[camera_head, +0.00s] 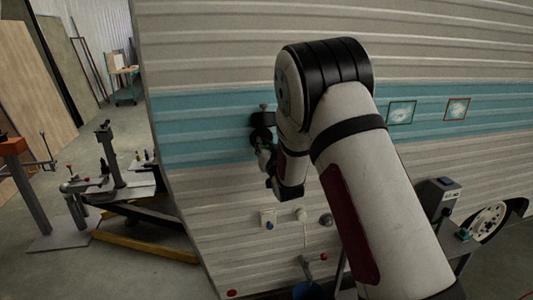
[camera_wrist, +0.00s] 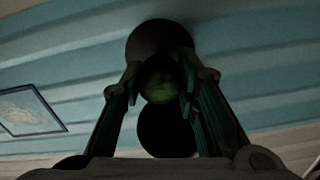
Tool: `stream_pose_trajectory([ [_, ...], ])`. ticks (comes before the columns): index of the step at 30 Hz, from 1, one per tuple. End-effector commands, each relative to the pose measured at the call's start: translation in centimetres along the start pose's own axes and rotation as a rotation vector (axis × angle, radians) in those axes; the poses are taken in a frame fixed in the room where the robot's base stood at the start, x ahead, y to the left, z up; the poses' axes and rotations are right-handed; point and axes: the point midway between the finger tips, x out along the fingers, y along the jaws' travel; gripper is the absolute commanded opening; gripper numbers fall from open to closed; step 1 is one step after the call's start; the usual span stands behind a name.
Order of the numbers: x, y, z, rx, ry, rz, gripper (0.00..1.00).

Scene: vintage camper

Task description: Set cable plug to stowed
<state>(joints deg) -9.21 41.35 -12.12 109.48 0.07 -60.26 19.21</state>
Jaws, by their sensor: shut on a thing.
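My gripper (camera_wrist: 161,82) is shut on a dark round thing (camera_wrist: 160,40) against the teal band of the camper wall. A second dark disc (camera_wrist: 167,132) shows between the fingers, lower in the wrist view. In the head view my gripper (camera_head: 264,150) is at the teal band, partly hidden by my arm, beside a dark fitting (camera_head: 262,119). It is too dark to tell whether the held thing is the cable plug.
Two framed pictures (camera_head: 402,112) hang right of my arm. A grey box (camera_head: 437,195) stands at right. A trailer hitch stand (camera_head: 112,160) is at left.

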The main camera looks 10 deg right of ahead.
Motion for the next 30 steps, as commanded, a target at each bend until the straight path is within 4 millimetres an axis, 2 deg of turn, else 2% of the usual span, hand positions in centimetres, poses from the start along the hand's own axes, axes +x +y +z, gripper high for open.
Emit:
stream_pose_trajectory([
  [7,-0.1,0.0,0.0,-0.002,-0.002,0.000,0.00],
  [8,-0.1,0.0,0.0,-0.002,-0.002,0.000,0.31],
  [10,-0.1,0.0,0.0,-0.001,-0.002,0.000,0.47],
  [11,-0.1,0.0,0.0,-0.001,-0.002,0.000,0.49],
  [23,-0.7,0.0,0.0,0.000,-0.002,0.001,0.49],
  [26,-1.9,0.0,0.0,0.000,-0.002,0.001,0.49],
  [30,-4.6,0.0,0.0,0.001,-0.003,0.001,0.49],
])
